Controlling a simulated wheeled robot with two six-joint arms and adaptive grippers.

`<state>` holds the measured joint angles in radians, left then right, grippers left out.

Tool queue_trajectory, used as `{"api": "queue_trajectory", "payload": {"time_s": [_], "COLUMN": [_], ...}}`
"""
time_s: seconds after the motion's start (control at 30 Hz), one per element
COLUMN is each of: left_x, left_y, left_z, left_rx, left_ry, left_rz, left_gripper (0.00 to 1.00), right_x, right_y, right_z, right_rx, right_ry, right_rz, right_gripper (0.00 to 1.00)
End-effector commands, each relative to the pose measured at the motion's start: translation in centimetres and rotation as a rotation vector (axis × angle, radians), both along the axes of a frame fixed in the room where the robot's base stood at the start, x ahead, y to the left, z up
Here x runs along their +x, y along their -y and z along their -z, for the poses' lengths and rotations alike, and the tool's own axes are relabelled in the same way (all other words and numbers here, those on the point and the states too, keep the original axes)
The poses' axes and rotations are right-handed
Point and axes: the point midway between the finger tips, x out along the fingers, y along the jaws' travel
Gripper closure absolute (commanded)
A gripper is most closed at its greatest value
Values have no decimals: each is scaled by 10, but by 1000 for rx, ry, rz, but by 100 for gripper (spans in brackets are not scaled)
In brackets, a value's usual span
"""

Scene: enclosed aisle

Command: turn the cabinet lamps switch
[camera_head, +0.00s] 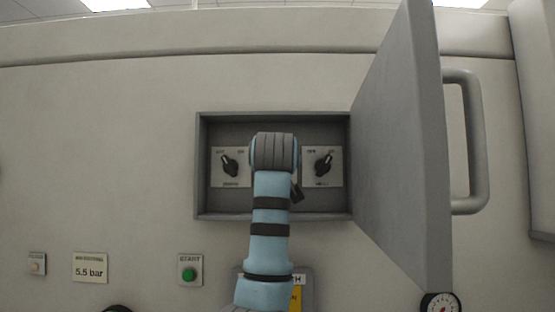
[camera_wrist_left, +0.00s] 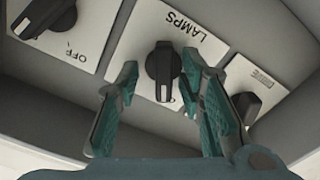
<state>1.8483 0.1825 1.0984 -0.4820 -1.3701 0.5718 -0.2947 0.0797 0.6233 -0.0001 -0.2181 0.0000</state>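The cabinet lamps switch (camera_wrist_left: 164,72) shows in the left wrist view as a black knob on a pale plate marked LAMPS. Its pointer lies roughly along the picture's vertical. My left gripper (camera_wrist_left: 158,78) is open, with one teal finger on each side of the knob. Gaps show between the fingers and the knob; I cannot tell the depth between them. In the head view, my blue arm covers the lamps switch and most of the gripper. My right gripper is in neither view.
The grey cabinet (camera_head: 272,216) is a recessed box with its door (camera_head: 405,150) swung open to the right. Another black knob sits on the left (camera_head: 230,166) and one on the right (camera_head: 323,164). A green START button (camera_head: 189,274) and a gauge (camera_head: 441,303) are below.

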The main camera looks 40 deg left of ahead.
Motion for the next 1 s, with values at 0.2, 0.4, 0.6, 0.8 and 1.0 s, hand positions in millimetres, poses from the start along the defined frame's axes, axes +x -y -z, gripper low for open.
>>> {"api": "queue_trajectory", "payload": {"time_s": [0.2, 0.4, 0.6, 0.8, 1.0], "left_x": [-1, -1, -1, 0, 0], "left_y": [-1, -1, 0, 0, 0], "left_z": [1, 1, 2, 2, 2], "left_rx": [-1, 0, 3, 34, 116], "left_ry": [-1, -2, -5, -31, -94], "left_rz": [-2, -3, -2, -1, -2], "left_gripper": [75, 100, 100, 100, 100], "right_x": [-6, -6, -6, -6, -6], "right_y": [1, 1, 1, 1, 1], "right_z": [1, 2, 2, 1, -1], "right_rx": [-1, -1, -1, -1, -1], "right_ry": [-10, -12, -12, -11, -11], "right_rz": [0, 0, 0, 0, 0], "right_gripper": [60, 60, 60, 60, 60]}}
